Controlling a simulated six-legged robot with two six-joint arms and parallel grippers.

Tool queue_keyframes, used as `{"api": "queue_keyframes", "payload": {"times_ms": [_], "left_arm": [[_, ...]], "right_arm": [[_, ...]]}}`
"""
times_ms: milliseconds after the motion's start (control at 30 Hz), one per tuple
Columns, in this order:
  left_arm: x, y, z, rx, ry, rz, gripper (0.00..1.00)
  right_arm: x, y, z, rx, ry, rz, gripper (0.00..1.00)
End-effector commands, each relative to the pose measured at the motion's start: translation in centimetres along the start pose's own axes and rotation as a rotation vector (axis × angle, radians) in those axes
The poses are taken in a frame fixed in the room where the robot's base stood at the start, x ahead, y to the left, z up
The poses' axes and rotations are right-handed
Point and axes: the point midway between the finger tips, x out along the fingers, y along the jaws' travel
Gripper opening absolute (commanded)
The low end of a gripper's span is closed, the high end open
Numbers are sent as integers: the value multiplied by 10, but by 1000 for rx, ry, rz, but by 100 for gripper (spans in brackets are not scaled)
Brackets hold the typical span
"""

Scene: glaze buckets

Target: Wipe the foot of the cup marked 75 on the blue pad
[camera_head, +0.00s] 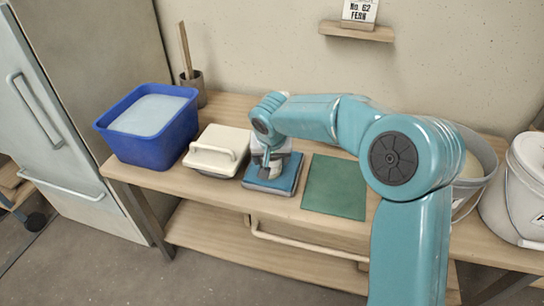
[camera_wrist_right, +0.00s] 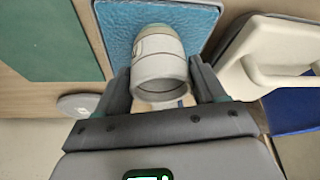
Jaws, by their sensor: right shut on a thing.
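My right gripper (camera_head: 265,168) points down over the blue pad (camera_head: 287,183) in the head view. In the right wrist view my right gripper (camera_wrist_right: 162,82) is shut on a pale grey cup (camera_wrist_right: 160,70), one finger on each side. The cup's open mouth faces the wrist camera and its far end points toward the blue pad (camera_wrist_right: 199,18). I cannot tell whether the foot touches the pad. A faint mark shows on the cup's side, but I cannot read a number. In the head view the gripper largely hides the cup. My left gripper is in neither view.
A cream block with a handle (camera_head: 213,150) stands close left of the pad, and a blue tub (camera_head: 150,145) beyond it. A green mat (camera_head: 335,186) lies right of the pad. White buckets (camera_head: 515,195) stand at the far right. A small shelf (camera_head: 357,32) is on the wall.

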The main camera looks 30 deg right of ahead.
Motion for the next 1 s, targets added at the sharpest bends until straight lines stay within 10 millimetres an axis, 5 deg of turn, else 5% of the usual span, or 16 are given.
{"api": "queue_keyframes", "payload": {"times_ms": [267, 800, 1000], "left_arm": [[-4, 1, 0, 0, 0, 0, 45], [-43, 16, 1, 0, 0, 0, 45], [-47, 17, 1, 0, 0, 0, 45]], "right_arm": [[-4, 0, -1, 0, -2, 0, 33], [-59, -1, -25, 0, 1, -1, 33], [-66, 0, -28, 0, -1, 0, 33]]}}
